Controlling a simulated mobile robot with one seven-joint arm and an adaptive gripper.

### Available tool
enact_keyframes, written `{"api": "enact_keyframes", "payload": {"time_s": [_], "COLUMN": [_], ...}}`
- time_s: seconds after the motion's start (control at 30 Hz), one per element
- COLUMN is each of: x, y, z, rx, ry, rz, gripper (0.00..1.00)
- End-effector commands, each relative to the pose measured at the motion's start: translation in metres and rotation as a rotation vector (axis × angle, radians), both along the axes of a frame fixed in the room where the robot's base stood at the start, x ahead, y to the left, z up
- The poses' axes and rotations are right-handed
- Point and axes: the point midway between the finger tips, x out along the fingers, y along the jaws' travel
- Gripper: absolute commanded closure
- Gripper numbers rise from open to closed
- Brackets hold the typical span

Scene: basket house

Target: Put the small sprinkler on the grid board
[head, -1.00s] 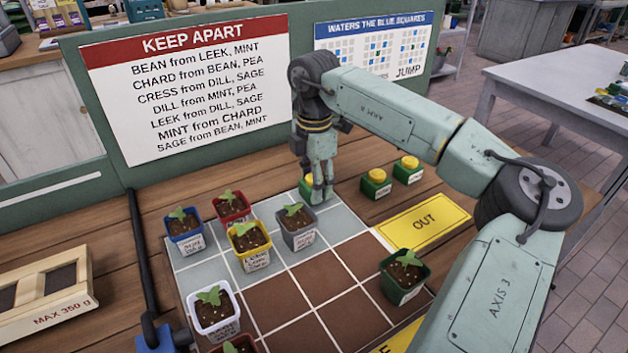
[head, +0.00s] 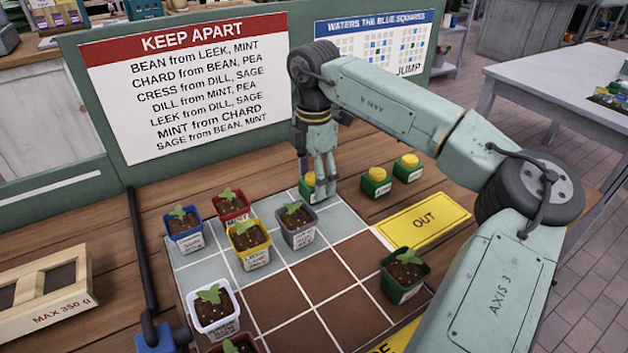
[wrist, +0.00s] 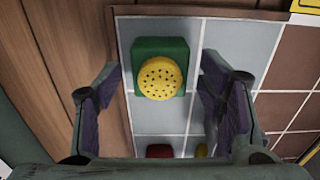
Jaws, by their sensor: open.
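A sprinkler (wrist: 158,78), a green block with a yellow perforated head, stands upright on the far corner square of the grid board (head: 335,215). In the head view this sprinkler (head: 307,190) is partly hidden by my fingers, and its label is not readable. My gripper (head: 321,190) is open over it. In the wrist view the fingers of my gripper (wrist: 160,85) are spread to the left and right of the sprinkler, with visible gaps. Two similar sprinklers stand on the wood beyond the board, one nearer (head: 376,182) and one farther (head: 408,168); their labels are too small to read.
Potted seedlings stand on the board: blue (head: 184,240), red (head: 231,216), yellow (head: 250,257), grey (head: 298,237), white (head: 214,318) and green (head: 403,285). A yellow OUT plate (head: 423,222) lies right of the board. Several brown squares are free.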

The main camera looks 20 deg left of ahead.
Motion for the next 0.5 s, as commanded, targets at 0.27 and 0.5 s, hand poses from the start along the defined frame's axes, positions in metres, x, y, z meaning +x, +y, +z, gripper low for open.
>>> {"api": "enact_keyframes", "payload": {"time_s": [0.27,0.5], "x": [0.001,0.0], "y": [0.0,0.0], "z": [0.059,0.098], "rx": [-0.001,-0.001], "ry": [-0.005,-0.002], "rz": [-0.002,0.0], "gripper": [0.37,0.37]}}
